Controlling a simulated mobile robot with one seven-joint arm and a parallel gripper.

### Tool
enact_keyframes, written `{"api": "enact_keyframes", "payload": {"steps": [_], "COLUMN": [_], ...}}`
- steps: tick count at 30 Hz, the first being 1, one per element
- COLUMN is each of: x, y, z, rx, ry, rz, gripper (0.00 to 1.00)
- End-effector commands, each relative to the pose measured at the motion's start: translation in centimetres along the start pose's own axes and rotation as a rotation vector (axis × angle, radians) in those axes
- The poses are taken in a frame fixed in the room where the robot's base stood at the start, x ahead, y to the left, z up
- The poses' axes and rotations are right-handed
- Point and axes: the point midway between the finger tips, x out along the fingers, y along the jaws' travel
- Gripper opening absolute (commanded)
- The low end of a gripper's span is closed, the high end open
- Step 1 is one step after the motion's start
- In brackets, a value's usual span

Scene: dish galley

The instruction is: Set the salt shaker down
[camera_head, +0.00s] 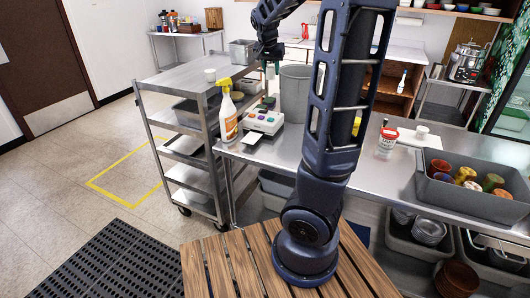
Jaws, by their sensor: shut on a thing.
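My gripper (269,64) is at the end of my dark blue arm, pointing down over the metal counter near the tall grey bin (295,92). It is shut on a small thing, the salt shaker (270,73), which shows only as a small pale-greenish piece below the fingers. The shaker is held above the counter, left of the bin. Its shape and lower end are hard to make out at this size. The steel counter (375,150) runs from the middle to the right.
A yellow-topped spray bottle (229,118) and a device with coloured buttons (263,121) stand at the counter's left end. A grey tub of coloured cups (470,199) and a red-white container (388,140) stand right.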

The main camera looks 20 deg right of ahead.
Motion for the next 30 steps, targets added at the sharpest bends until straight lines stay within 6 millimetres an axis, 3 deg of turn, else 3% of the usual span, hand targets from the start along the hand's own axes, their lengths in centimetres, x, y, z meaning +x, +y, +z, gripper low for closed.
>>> {"api": "enact_keyframes", "payload": {"steps": [12,24,30], "x": [0.3,7.5,9.8], "y": [-1.4,-1.2,-1.3], "z": [4.0,6.9,7.8], "rx": [-0.037,-0.035,-0.034], "ry": [0.0,-0.001,0.0], "rz": [-0.017,-0.01,-0.012], "gripper": [0.1,0.1,0.1]}}
